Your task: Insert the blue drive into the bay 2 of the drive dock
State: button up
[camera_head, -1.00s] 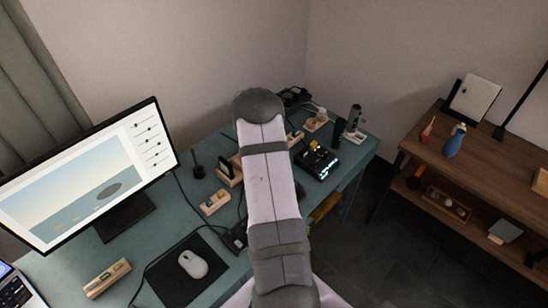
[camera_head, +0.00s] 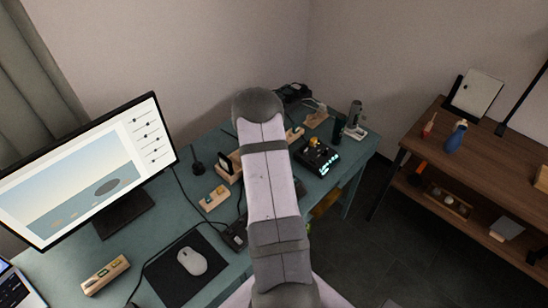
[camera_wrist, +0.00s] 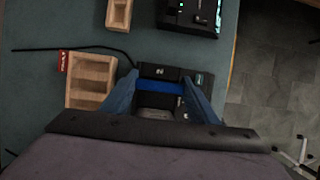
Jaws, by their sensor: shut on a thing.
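In the wrist view, my gripper (camera_wrist: 161,82) has its two blue-grey fingers on either side of a blue drive (camera_wrist: 166,88), shut on it. The drive shows as a short blue strip between the fingertips. The black drive dock (camera_wrist: 150,69) is directly at the fingertips, with a white "2" marking on its top. The drive is over or at the dock; I cannot tell how deep it sits in a bay. In the head view my arm hides the gripper and the drive.
A wooden box (camera_wrist: 91,78) with a red tag stands left of the dock, and a black cable crosses behind it. A black device with lit parts (camera_head: 318,157) is farther back. A smaller wooden box (camera_wrist: 122,12) is beyond. The table's right edge is near the dock.

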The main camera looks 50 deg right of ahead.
jog(key=shift+f+b, duration=0.35)
jog(key=shift+f, duration=0.3)
jog(key=o, duration=1.2)
jog(key=shift+b+v, duration=1)
jog(key=shift+v, duration=2.7)
